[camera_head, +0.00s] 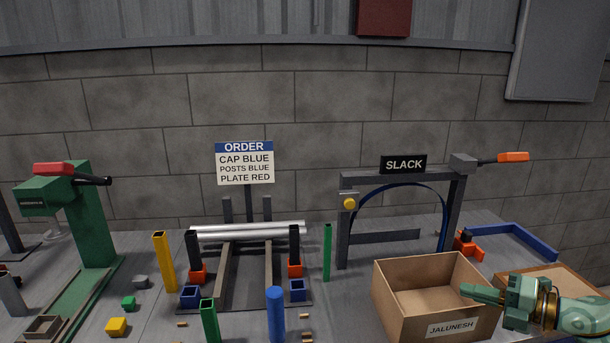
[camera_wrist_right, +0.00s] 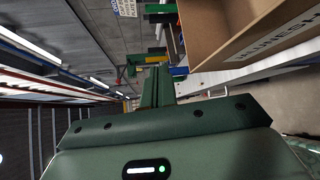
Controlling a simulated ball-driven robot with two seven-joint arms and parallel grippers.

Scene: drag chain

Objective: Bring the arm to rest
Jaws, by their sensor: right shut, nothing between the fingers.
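My right gripper (camera_head: 464,290) comes in from the right in the head view, in front of the right part of the cardboard box labelled JALUNESH (camera_head: 397,317). Its green fingers are together and nothing shows between them. In the right wrist view the closed fingers (camera_wrist_right: 157,88) point away past the box (camera_wrist_right: 219,60), which is at the upper right. My left gripper is in neither view.
A second box (camera_head: 553,273) lies behind my right wrist. The SLACK frame (camera_head: 344,235), an orange-handled part (camera_head: 513,157) and a blue rail (camera_head: 528,239) stand behind. Blue (camera_head: 275,312), green (camera_head: 327,252) and yellow (camera_head: 164,262) posts stand left of the box. The ORDER sign (camera_head: 245,165) is at the back.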

